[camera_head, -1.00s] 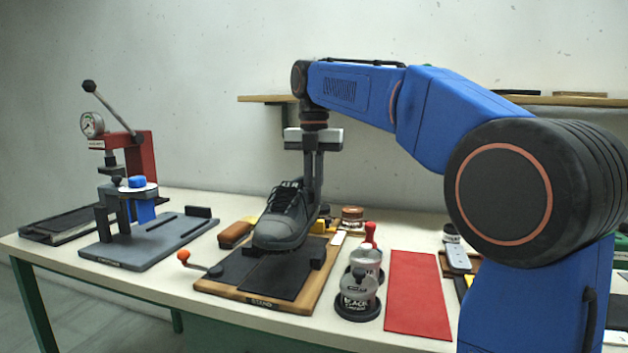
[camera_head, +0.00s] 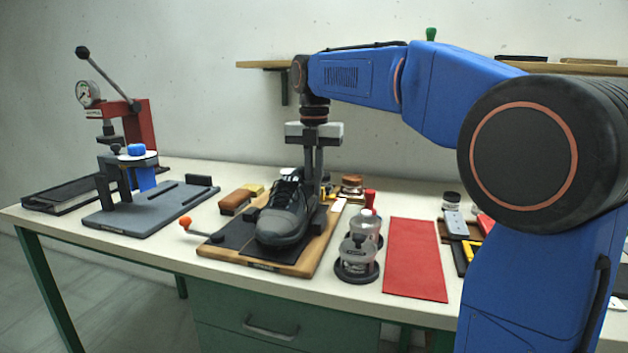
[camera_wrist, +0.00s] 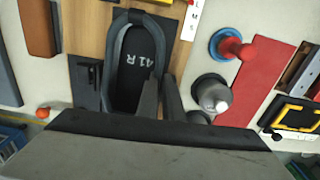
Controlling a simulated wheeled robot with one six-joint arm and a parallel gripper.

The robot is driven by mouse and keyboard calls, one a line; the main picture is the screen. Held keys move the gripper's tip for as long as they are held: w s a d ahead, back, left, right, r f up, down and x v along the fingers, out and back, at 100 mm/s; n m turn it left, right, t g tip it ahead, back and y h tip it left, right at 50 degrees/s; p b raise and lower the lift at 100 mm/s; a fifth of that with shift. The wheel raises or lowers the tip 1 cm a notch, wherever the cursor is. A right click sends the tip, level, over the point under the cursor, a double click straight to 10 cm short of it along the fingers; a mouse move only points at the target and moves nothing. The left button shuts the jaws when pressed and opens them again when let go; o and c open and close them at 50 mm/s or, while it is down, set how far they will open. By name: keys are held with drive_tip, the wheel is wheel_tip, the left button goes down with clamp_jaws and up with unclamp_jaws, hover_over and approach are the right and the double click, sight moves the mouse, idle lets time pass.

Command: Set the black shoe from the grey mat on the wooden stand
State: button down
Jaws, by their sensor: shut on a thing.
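The black shoe (camera_head: 283,222) is over the dark pad of the wooden stand (camera_head: 304,268), toe towards the front. It looks upright and on or very close to the pad; I cannot tell if it bears fully. My gripper (camera_head: 314,188) points down at the shoe's rear right and is shut on its upper edge. In the wrist view the shoe (camera_wrist: 133,85) shows from above, with "41 R" on its insole, and the fingers (camera_wrist: 161,98) are at its collar. The grey mat cannot be made out.
An orange-knobbed lever (camera_head: 186,222) sticks out left of the stand. Jars (camera_head: 357,255) and a red mat (camera_head: 415,258) lie to the right. A brown brush (camera_head: 236,201) is behind left, and a red press (camera_head: 138,140) stands further left.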

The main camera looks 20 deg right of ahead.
drive_tip(key=shift+f, duration=0.45)
idle(0.5)
drive_tip(key=c, duration=1.8)
unclamp_jaws()
